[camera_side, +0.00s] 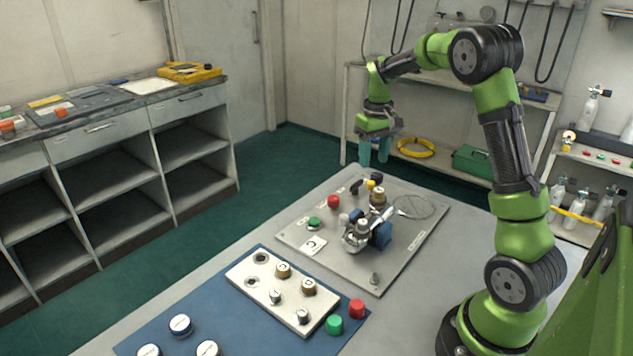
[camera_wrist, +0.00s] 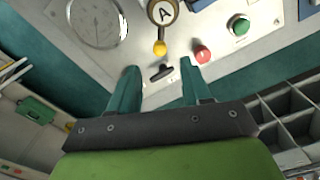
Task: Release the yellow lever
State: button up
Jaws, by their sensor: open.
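The yellow lever shows as a small yellow ball (camera_wrist: 160,47) on a short stem beside the round brass knob marked A (camera_wrist: 163,12) in the wrist view. In the side view the yellow end (camera_side: 376,178) sits at the far part of the grey panel, just behind the brass knob (camera_side: 378,197). My gripper (camera_side: 375,153) is above the panel's far edge, fingers pointing down, open and empty. In the wrist view its teal fingertips (camera_wrist: 158,66) are apart, with the yellow ball ahead of the gap. I cannot tell the exact height between them.
A black T-handle (camera_wrist: 161,72) shows in the gap between the fingertips. A red button (camera_wrist: 202,54) lies close to the right finger, and a green button (camera_wrist: 239,26) farther right. A blue-handled metal fitting (camera_side: 366,235) stands on the panel.

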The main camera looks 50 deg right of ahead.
aim_at(372, 182)
notch_tip(372, 182, down, 8)
jog(key=shift+r, duration=0.25)
grip_shut()
